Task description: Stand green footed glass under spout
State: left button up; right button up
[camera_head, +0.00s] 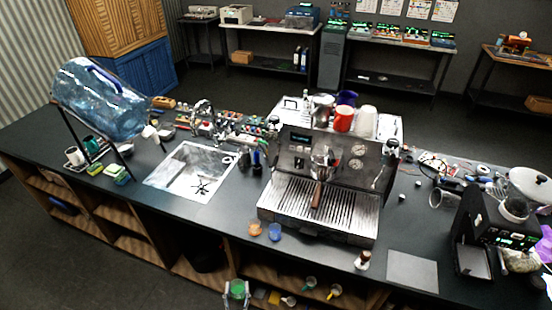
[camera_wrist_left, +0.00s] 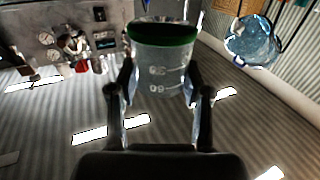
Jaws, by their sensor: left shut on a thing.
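My left gripper (camera_head: 236,296) is at the bottom edge of the head view, in front of the counter. It is shut on the green footed glass (camera_head: 237,287), which shows green at its top there. In the left wrist view the fingers (camera_wrist_left: 161,88) hold the clear glass (camera_wrist_left: 160,68) between them, with a dark green band at its upper end and pale markings on its wall. Its foot cannot be made out. The espresso machine (camera_head: 295,146) stands on the counter, well away from the glass. Its brown-handled portafilter (camera_head: 317,194) juts over the slatted drip tray (camera_head: 283,203). The spout itself is hard to make out. My right gripper does not show.
Small orange (camera_head: 255,229) and blue (camera_head: 274,232) cups stand on the counter before the machine. A small brown-and-white item (camera_head: 362,260) and a grey mat (camera_head: 412,271) lie right of them. A black grinder (camera_head: 474,231) stands far right. A sink (camera_head: 192,171) and tilted water bottle (camera_head: 103,100) are left.

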pick_arm(q)
jog(key=a+f+m+h, duration=0.4)
jog(key=a+h, duration=0.2)
jog(key=a, duration=0.7)
jog(key=w+a+r+n+y, duration=0.15)
jog(key=w+r, duration=0.25)
jog(key=r, duration=0.4)
jog(key=w+a+r, duration=0.2)
jog(key=w+r, duration=0.2)
jog(key=r, duration=0.3)
jog(key=d+n+y, duration=0.2)
jog(key=d+y, duration=0.1)
jog(key=d, duration=0.5)
notch_tip(320, 180, down, 8)
jog(key=b, duration=0.7)
jog(key=shift+s+d, duration=0.2)
jog(key=shift+d, duration=0.05)
jog(key=shift+y, duration=0.25)
